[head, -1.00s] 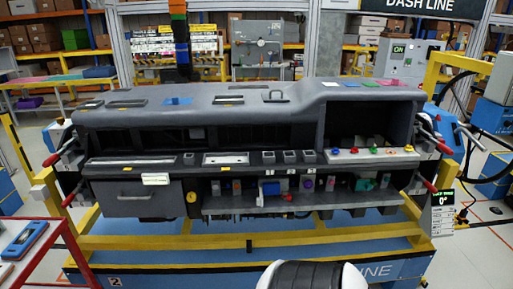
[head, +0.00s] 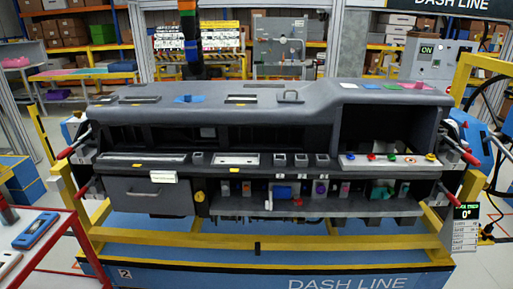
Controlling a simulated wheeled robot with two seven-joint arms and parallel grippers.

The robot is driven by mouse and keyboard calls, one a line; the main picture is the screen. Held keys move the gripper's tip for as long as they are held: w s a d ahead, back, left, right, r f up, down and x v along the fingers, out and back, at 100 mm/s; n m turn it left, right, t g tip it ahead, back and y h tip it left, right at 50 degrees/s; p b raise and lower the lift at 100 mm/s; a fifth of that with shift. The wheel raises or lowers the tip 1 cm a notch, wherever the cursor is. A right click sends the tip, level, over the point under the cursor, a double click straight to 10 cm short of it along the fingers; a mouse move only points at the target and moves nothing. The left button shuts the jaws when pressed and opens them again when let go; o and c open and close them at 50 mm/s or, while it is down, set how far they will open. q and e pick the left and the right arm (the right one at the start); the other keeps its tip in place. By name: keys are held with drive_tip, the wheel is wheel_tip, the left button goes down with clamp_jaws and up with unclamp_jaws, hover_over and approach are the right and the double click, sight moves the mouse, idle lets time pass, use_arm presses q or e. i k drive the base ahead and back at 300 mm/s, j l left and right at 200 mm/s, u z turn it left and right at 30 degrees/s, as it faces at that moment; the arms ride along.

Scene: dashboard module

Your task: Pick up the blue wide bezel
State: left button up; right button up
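A blue, long, flat piece with a grey inset (head: 36,231), which looks like the blue wide bezel, lies on the red-framed cart (head: 62,262) at the lower left of the head view. A smaller blue piece (head: 190,99) lies on top of the grey dashboard (head: 330,95); its exact shape is hard to tell. The dashboard's front has long light-coloured slots (head: 237,160) and several small square ones. Neither of my grippers is in view.
A pale piece (head: 8,262) lies near the blue piece on the cart. A dark object (head: 6,210) is cut off at the left edge. The yellow frame (head: 250,245) and blue base marked DASH LINE (head: 200,275) stand in front.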

sight(28, 238)
drive_tip(key=z, duration=0.15)
drive_tip(key=u, duration=1.55)
drive_tip(key=i+j+z, duration=0.1)
drive_tip(key=z, duration=0.2)
drive_tip(key=i+j+z, duration=0.1)
drive_tip(key=j+z, duration=0.25)
